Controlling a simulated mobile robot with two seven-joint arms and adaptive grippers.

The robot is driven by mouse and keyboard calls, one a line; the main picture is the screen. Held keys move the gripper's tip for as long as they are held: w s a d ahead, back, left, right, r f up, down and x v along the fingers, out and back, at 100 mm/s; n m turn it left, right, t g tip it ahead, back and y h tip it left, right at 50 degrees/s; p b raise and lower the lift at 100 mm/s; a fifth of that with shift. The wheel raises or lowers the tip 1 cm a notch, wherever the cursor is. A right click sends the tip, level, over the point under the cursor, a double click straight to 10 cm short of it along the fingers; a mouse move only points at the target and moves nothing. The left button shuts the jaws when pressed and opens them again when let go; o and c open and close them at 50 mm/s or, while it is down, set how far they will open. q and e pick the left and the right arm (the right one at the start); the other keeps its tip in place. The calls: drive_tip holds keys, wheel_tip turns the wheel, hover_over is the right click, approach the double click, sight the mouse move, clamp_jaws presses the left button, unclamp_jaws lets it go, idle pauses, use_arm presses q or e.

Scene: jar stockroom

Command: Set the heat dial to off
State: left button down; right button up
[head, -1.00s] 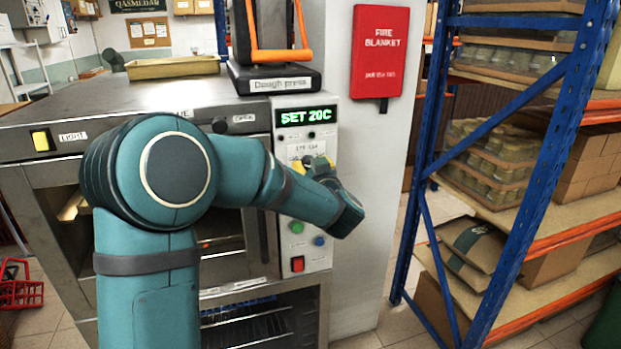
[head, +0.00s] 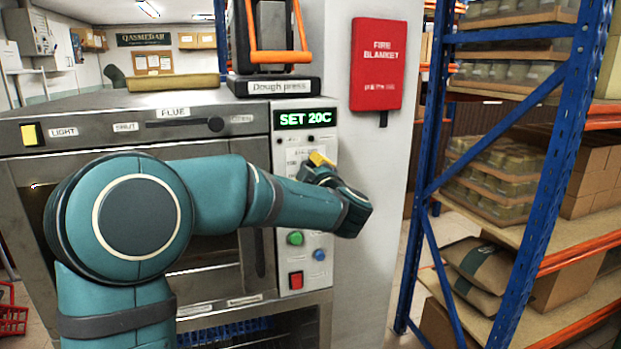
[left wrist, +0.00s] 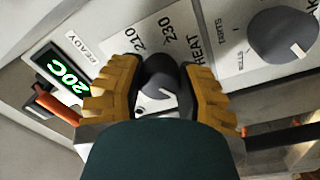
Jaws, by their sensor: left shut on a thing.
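The heat dial (left wrist: 159,84) is a dark grey round knob on the oven's pale control panel, beside the printed HEAT label and the marks 210 and 230. My left gripper (left wrist: 160,72) has its yellow-padded fingers on both sides of the knob and is shut on it. In the head view my left gripper (head: 320,162) is at the panel below the green display (head: 305,119), which reads SET 20C. The gripper and wrist hide the dial there, and the off mark cannot be made out. My right gripper is not in view.
A second grey knob (left wrist: 283,36) sits on the panel. Below my wrist are a green button (head: 295,238), a blue button (head: 319,254) and a red switch (head: 296,280). A red fire blanket case (head: 379,64) hangs right; a blue-framed shelf (head: 560,150) stands beyond.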

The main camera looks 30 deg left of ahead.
use_arm(q)
drive_tip(key=shift+f+n, duration=0.1)
drive_tip(key=shift+n, duration=0.5)
drive_tip(key=c, duration=0.5)
unclamp_jaws()
drive_tip(key=shift+w, duration=0.1)
drive_tip(key=v, duration=1.2)
